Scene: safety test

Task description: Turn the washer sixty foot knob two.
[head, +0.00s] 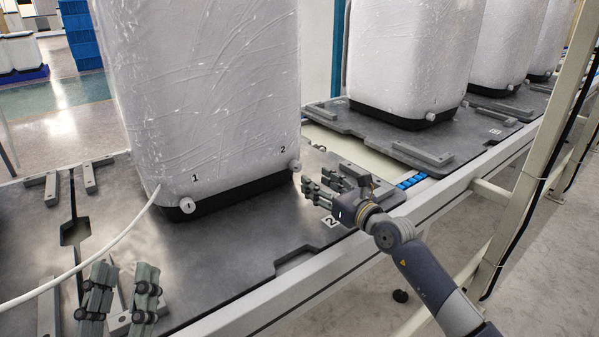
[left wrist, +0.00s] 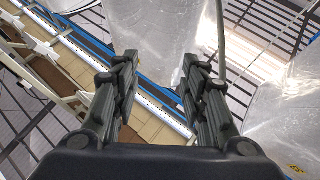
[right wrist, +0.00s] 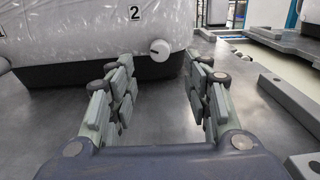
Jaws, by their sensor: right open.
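The nearest washer (head: 215,90), wrapped in clear film over white, stands upright on a grey pallet. Its near bottom corner has a white foot knob (head: 187,205) under the label 1. Foot knob two (head: 295,166) sticks out at its right bottom corner, near the label 2. In the right wrist view knob two (right wrist: 159,50) is ahead, beyond the fingertips and right of the label 2. My right gripper (head: 316,181) is open and empty, just right of knob two and apart from it. My left gripper (head: 124,274) is open and empty at the lower left, also in its wrist view (left wrist: 156,72).
A white hose (head: 90,258) runs from near knob one to the left edge. Grey blocks (head: 369,182) are fixed to the pallet (head: 235,240). More wrapped washers stand behind on the conveyor. A cream metal frame (head: 530,170) rises at right.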

